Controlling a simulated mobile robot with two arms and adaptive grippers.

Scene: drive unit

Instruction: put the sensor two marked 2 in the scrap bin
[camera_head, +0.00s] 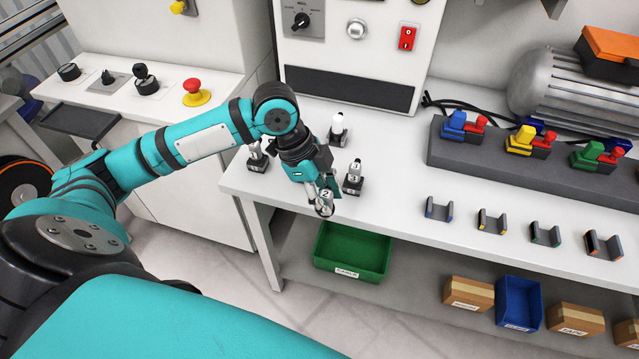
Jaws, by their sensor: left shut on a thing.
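My left gripper (322,190) is shut on the sensor marked 2 (325,205), a small grey and white cylinder with a dark lower part. The sensor is held at the front edge of the white bench, behind and above the green bin in the picture. Its lower end shows no clear contact with the bench. The green bin (372,248) is open, looks empty and stands on the lower shelf; its front label is too small to read surely. A blue bin (518,300) stands further right on that shelf, its label also unclear. My right gripper is not in view.
Other sensors stand in dark holders on the bench (395,180): one right of the gripper (353,178), one behind (338,128), one left (257,156). Several small brackets (492,221) line the bench's right front. Cardboard boxes (468,293) flank the blue bin.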

